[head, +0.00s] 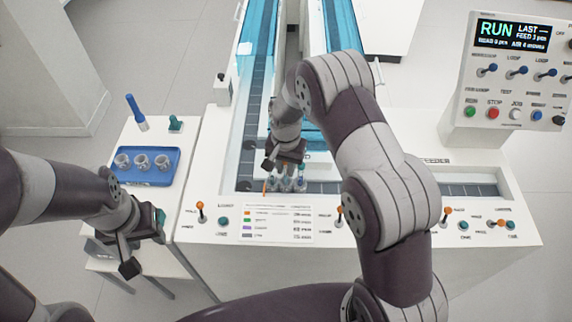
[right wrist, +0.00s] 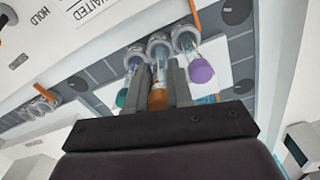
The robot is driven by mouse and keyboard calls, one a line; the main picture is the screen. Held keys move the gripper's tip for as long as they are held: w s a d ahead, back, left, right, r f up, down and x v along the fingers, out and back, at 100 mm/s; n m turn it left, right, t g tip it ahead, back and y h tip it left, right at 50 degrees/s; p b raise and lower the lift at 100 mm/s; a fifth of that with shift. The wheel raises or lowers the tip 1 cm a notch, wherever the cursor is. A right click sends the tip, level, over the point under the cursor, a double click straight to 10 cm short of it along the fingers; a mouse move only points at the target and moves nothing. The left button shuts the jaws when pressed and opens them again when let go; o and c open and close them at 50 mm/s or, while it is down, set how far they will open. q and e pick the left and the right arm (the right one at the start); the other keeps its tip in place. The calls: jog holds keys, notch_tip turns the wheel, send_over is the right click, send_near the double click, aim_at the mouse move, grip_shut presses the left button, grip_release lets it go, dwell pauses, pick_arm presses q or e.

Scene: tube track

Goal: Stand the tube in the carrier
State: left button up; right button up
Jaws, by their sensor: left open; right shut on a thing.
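My right gripper (head: 288,163) reaches down over the track and is shut on an orange-capped tube. In the right wrist view the tube's orange cap (right wrist: 157,98) sits between the two fingers (right wrist: 162,82). The tube's lower end points at the middle grey ring-shaped carrier (right wrist: 158,42); I cannot tell whether it is fully seated. A teal-capped tube (right wrist: 122,97) and a purple-capped tube (right wrist: 200,71) stand in carriers on either side. My left gripper (head: 142,252) is open and empty, low at the left. In the head view the tubes (head: 286,183) are small and partly hidden.
A blue tray (head: 130,178) with three grey carriers lies on the left side table, near a blue-handled tool (head: 138,112). The track (head: 325,187) runs along the white console. A control box (head: 510,75) reading RUN stands at right. Orange levers (head: 200,208) rise from the console front.

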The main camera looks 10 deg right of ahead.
jog(key=shift+f, duration=0.25)
jog(key=shift+f, duration=0.25)
jog(key=o, duration=0.9)
jog(key=shift+r, duration=0.1)
notch_tip(320, 180, up, 13)
jog(key=shift+f+b, duration=0.2)
jog(key=shift+b, duration=0.2)
